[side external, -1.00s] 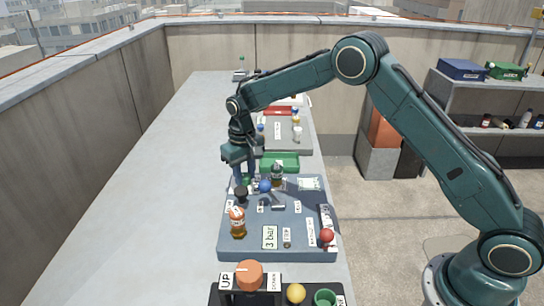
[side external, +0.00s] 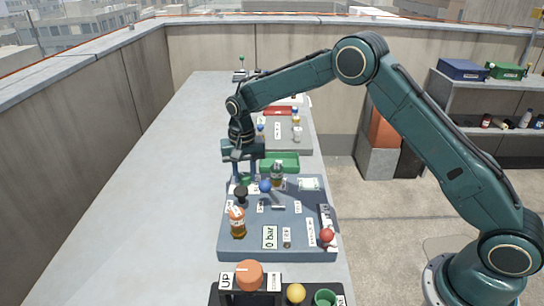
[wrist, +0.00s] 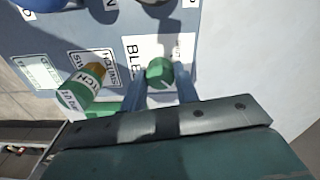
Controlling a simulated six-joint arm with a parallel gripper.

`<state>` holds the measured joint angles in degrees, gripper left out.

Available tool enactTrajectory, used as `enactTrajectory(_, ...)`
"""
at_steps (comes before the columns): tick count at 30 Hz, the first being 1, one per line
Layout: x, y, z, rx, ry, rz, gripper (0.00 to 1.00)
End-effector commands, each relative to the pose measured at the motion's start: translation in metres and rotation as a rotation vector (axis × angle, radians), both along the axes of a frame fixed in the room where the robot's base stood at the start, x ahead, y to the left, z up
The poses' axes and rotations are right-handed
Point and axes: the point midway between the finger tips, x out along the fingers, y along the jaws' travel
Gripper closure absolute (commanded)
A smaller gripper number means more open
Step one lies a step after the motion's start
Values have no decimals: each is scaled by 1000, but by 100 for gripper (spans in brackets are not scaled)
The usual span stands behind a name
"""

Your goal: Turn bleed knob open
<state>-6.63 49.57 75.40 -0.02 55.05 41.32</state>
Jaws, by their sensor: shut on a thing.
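The green bleed knob (wrist: 160,73) sits beside a partly hidden white label reading "BLE" (wrist: 133,58) in the wrist view. A pale mark shows on its top. My gripper (wrist: 163,88) has its two blue fingers on either side of the knob, shut on it. In the side view my gripper (side external: 244,179) points down at the far left corner of the blue-grey panel (side external: 230,247), and the knob (side external: 246,181) is mostly hidden by the fingers. A display plate (side external: 269,237) on the panel reads "0 bar".
Close to my gripper stand a black knob (side external: 241,193), a blue ball knob (side external: 265,186) and a green-topped bottle (side external: 277,172). The bench's left side is clear.

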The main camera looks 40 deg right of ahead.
Motion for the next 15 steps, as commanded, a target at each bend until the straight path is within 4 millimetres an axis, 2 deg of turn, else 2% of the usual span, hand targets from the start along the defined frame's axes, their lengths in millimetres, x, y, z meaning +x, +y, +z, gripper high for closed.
enactTrajectory(8, 1, 0, 1, 0, -6, -3, 92)
enactTrajectory(9, 1, 0, 1, 0, -6, -3, 62)
enactTrajectory(11, 1, 0, 1, 0, -5, -2, 50)
enactTrajectory(12, 1, 0, 0, 0, -4, -2, 48)
enactTrajectory(15, 1, 0, 0, 1, -3, -1, 48)
